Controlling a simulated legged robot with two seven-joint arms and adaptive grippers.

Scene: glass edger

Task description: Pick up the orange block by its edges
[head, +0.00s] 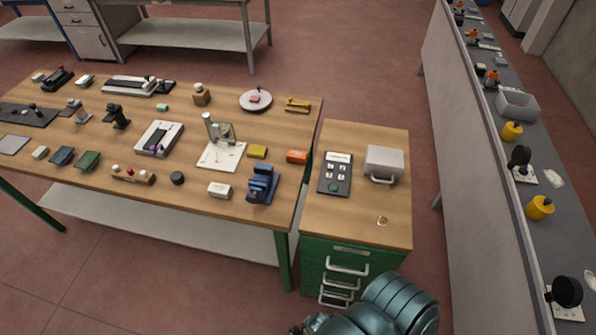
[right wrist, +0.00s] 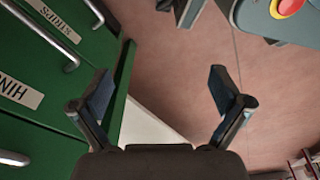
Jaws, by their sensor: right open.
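The orange block (head: 297,156) lies on the wooden workbench (head: 200,207) near its right edge, in the head view. It is a small box shape with its long side roughly left to right. A yellow block (head: 257,151) lies just left of it, apart. My right gripper (right wrist: 160,80) is open and empty in the right wrist view, with its fingers wide apart beside the green drawer cabinet and above the floor. The orange block does not show in that view. My right arm shows at the bottom of the head view, below the bench top. My left gripper is not in view.
The green drawer cabinet (head: 350,262) stands right of the bench, carrying a dark panel (head: 336,174) and a grey box (head: 383,163). A blue device (head: 263,184) and a white block (head: 219,190) lie in front of the orange block. Labelled drawers (right wrist: 60,70) fill the wrist view's left.

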